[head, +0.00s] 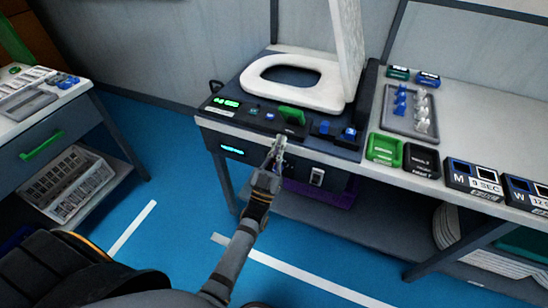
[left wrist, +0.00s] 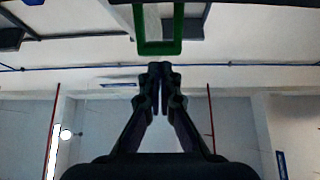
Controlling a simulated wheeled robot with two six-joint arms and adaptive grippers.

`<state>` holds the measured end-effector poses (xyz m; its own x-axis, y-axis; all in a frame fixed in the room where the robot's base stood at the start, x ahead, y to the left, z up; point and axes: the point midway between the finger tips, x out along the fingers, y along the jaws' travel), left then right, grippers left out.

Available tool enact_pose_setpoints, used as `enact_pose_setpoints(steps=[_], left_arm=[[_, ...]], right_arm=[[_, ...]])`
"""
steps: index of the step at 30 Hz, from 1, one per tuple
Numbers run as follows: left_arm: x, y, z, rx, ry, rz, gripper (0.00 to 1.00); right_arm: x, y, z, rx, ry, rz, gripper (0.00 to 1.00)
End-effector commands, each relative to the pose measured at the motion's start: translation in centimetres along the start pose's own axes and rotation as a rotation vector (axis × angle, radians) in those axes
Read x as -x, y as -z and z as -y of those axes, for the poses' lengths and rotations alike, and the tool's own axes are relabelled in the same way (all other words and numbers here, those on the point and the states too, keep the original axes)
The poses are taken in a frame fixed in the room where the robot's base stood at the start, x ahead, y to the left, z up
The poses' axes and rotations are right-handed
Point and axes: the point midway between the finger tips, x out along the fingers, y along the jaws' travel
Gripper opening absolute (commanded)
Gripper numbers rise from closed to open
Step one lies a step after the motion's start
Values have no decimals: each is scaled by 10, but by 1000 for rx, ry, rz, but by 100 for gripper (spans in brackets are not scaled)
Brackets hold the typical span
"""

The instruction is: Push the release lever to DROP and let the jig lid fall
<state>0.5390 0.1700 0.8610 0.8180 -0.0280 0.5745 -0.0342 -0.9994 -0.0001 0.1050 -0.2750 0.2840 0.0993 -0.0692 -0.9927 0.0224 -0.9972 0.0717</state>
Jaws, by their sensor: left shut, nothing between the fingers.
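The jig (head: 256,128) stands on the bench with a white seat ring (head: 262,90) on it. The white lid (head: 350,40) stands raised at the back right of the seat. A green lever (head: 291,114) sits on the jig's dark front panel. My left gripper (head: 280,142) is shut and empty, just in front of and below the lever, with no clear contact. In the left wrist view my left gripper (left wrist: 159,68) has its fingers together, and a green U-shaped frame (left wrist: 160,47) hangs just above their tips. The lever's labels are too small to read. My right gripper is out of view.
A grey tray (head: 384,122) with blue and clear parts lies to the right. Green (head: 384,149) and black (head: 421,160) bins and boxes with number labels line the bench's front edge. A drawer cart (head: 60,128) stands at left. The blue floor between is open.

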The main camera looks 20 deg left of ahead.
Motion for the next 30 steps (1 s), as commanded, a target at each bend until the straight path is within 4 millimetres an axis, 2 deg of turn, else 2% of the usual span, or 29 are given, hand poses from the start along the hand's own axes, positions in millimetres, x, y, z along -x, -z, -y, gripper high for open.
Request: enact_pose_setpoints(steps=[3,9,23,26,30], left_arm=[[-25,2,0,0,0,-2,0],[-50,0,0,0,0,0,0],[-57,0,0,0,0,1,0],[-58,2,2,-1,0,8,0],[-62,7,8,-2,-1,39,0]], right_arm=[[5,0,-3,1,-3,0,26],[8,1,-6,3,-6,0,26],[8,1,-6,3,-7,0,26],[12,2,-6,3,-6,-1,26],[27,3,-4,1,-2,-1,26]])
